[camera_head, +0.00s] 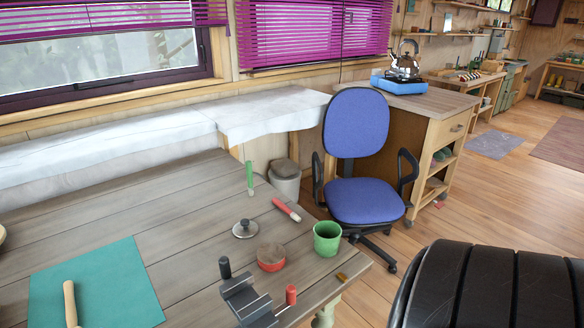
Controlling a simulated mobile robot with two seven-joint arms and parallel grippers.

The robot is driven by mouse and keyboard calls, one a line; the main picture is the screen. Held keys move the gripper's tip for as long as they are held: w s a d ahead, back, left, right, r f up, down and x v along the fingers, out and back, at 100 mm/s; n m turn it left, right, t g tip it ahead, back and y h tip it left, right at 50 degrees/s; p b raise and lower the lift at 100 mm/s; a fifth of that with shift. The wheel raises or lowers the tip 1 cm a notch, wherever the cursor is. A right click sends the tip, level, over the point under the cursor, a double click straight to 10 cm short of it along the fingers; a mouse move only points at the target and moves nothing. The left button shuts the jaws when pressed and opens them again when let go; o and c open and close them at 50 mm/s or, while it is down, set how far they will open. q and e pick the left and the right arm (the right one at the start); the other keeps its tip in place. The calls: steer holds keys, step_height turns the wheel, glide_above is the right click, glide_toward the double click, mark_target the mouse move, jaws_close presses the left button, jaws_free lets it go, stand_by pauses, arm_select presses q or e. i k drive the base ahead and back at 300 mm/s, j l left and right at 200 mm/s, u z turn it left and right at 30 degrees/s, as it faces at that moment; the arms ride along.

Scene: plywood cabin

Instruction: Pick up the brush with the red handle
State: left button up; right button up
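The brush with the red handle (286,209) lies on the grey plank table near its far right edge. Its red handle points up and to the left, and its pale end is at the lower right. A similar tool with a green handle (250,177) is a little farther back on the left. Neither of my grippers shows in the head view, and nothing is touching the red-handled brush.
Near the brush are a green cup (327,239), a round red-sided tin (271,257), a metal lid-like disc (244,230) and a dark device with upright knobs (250,304). A blue chair (364,200) stands beyond the table (185,230). A black ribbed object (490,290) fills the lower right.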

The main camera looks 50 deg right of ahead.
mark_target(279, 203)
steer(key=z, duration=1.7)
